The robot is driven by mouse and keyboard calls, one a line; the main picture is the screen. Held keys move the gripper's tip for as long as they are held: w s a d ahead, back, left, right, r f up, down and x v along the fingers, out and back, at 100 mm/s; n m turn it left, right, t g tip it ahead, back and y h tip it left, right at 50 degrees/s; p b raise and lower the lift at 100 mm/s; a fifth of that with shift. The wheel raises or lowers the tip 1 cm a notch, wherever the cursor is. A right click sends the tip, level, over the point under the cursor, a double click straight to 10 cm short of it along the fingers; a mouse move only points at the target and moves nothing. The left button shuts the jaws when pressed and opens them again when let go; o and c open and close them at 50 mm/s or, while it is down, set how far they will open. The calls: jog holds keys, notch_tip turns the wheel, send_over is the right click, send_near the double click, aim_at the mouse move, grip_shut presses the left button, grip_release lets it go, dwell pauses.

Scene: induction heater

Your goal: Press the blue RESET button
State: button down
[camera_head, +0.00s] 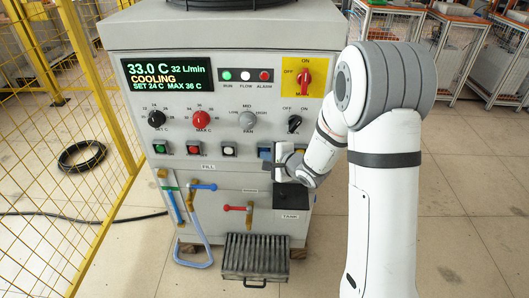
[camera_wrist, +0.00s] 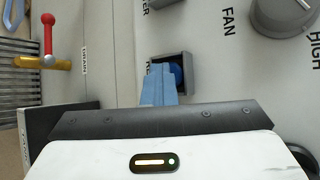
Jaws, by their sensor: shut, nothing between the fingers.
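The blue RESET button (camera_wrist: 177,74) sits in a grey square housing on the panel in the wrist view, its label mostly hidden. My gripper's light-blue fingers (camera_wrist: 160,68) are closed together with nothing between them. Their tips are right in front of the button and cover its left part. I cannot tell whether they touch it. In the head view, the button (camera_head: 264,152) is at the right end of the lower button row, partly hidden by my gripper (camera_head: 275,163).
The row also holds green (camera_head: 160,147), red (camera_head: 193,148) and white (camera_head: 228,149) buttons. A black-topped tank box (camera_head: 291,195) juts out below my gripper. A red-handled valve (camera_head: 237,208) is lower left.

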jog(key=shift+s, duration=0.85)
jog(key=shift+s, duration=0.1)
jog(key=shift+s+a, duration=0.1)
jog(key=shift+s, duration=2.3)
jog(key=s+b, duration=0.3)
jog(key=shift+a+f, duration=0.2)
jog(key=shift+a, duration=0.05)
jog(key=b, duration=0.3)
jog(key=shift+s+a, duration=0.1)
jog(key=shift+s, duration=0.25)
